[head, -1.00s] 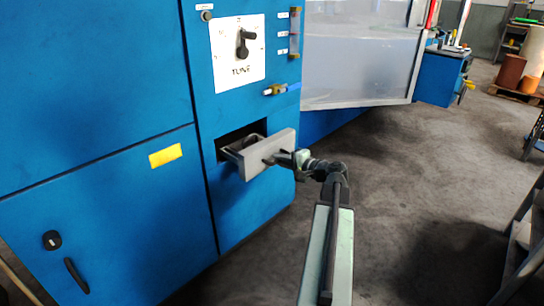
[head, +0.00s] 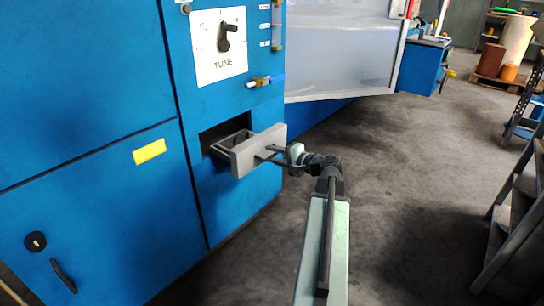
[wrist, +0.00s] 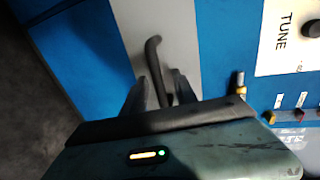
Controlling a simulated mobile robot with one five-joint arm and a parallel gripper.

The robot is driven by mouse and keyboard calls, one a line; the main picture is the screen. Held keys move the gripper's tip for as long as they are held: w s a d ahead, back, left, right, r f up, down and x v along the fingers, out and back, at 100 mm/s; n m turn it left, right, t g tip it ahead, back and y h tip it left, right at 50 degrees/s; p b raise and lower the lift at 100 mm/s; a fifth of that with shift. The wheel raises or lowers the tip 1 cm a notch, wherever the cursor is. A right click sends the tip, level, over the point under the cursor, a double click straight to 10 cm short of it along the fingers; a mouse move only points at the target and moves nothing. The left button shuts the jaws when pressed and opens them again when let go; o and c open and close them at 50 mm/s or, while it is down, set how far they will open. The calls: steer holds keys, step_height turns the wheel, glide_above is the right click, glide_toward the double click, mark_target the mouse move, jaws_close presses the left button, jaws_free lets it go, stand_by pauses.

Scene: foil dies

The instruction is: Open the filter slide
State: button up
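The filter slide is a grey drawer with a flat front plate (head: 258,150), standing partly out of a dark slot (head: 225,132) in the blue cabinet. Part of its open frame shows between slot and plate. Its dark bent handle (wrist: 154,56) shows in the wrist view against the grey plate. My gripper (head: 279,153) is at the handle in front of the plate. In the wrist view my gripper's dark fingers (wrist: 166,85) stand on both sides of the handle and appear shut on it. The exact contact is partly hidden by the gripper body.
A pale translucent panel (head: 345,50) stands behind. Steps (head: 510,220) are at the right. The grey floor (head: 410,180) between is clear.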

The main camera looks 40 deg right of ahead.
steer(key=p+v, duration=0.1)
steer(key=v, duration=0.6)
steer(key=shift+s+p, duration=0.3)
steer(key=shift+s, duration=0.1)
steer(key=shift+s, duration=0.1)
